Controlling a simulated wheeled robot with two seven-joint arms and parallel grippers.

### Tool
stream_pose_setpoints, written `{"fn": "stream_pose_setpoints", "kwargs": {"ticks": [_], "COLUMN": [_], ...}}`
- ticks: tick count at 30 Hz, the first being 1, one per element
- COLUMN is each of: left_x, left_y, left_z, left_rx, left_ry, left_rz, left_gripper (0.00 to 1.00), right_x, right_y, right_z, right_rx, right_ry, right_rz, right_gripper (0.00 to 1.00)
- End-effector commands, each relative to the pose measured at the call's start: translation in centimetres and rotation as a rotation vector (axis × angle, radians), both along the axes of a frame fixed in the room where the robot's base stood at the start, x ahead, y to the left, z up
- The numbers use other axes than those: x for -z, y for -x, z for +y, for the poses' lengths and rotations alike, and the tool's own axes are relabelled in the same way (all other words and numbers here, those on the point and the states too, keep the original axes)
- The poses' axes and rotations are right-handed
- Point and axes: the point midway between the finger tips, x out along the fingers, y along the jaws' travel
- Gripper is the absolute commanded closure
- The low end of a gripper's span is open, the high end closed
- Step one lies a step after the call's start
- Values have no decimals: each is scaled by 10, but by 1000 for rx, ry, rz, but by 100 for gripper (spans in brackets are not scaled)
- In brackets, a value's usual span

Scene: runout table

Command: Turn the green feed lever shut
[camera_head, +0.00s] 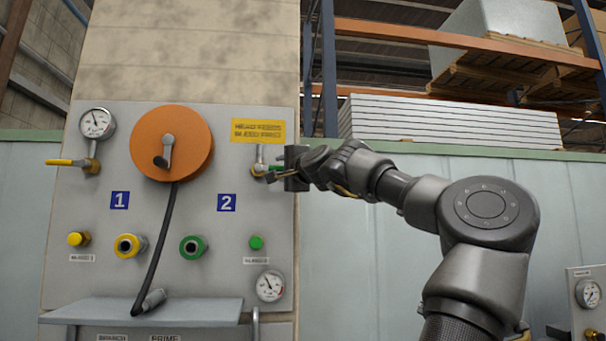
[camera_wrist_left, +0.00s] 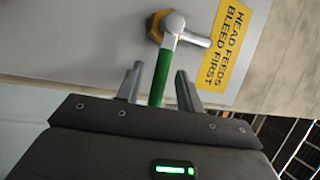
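The green feed lever (camera_head: 277,168) points right from a brass valve (camera_head: 258,169) under the yellow sign, at the panel's right edge. In the left wrist view the lever (camera_wrist_left: 162,78) runs between the two fingers of my left gripper (camera_wrist_left: 160,86), from its silver pivot toward the palm. The fingers are open, one on each side, with a gap visible beside the lever. In the head view my left gripper (camera_head: 278,174) reaches in from the right and hides part of the lever. My right gripper is not in view.
The panel (camera_head: 100,275) carries an orange reel (camera_head: 191,140), a yellow lever (camera_head: 66,162), a gauge (camera_head: 97,123), and several yellow and green fittings. A grey shelf (camera_head: 150,311) juts out below. The yellow sign (camera_head: 257,131) is close above the gripper.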

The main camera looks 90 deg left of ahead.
Motion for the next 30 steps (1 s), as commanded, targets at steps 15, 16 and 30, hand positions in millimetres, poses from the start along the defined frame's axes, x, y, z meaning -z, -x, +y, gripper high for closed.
{"fn": "stream_pose_setpoints", "kwargs": {"ticks": [15, 16, 30], "left_x": [17, 17, 16], "left_y": [-37, -37, -39], "left_z": [-76, -77, -80], "left_rx": [0, 0, 0], "left_ry": [-1, 0, 0], "left_rz": [-2, -2, -1], "left_gripper": [63, 63, 63], "right_x": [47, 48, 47], "right_y": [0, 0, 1], "right_z": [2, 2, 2], "right_rx": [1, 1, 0], "right_ry": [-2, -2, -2], "right_rz": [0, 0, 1], "right_gripper": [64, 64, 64]}}
